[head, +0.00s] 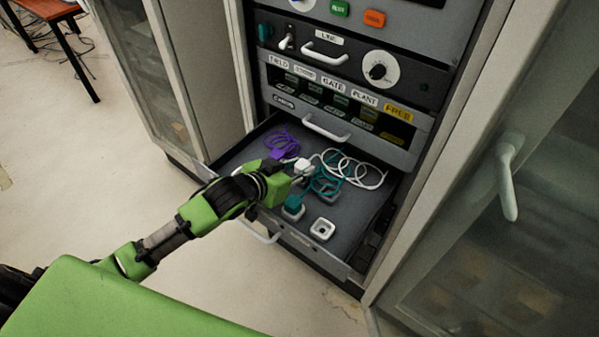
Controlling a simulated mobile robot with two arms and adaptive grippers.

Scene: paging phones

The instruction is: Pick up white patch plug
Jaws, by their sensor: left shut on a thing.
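A white patch plug (303,165) with a coiled white cord (362,172) is at the fingertips of my left gripper (297,172), over the open drawer (345,243). My left gripper is shut on the white plug; its fingers hide part of it. A teal plug (293,206) with a teal cord lies just below the gripper in the drawer. A purple cord (284,144) lies at the drawer's back left. My right gripper is not in view.
A white square socket (322,229) sits at the drawer's front. The rack above has a panel with labels such as FIELD, GATE and PLANT (335,92) and a dial (380,70). An open cabinet door with a white handle (507,175) stands at the right. Free floor lies at the left.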

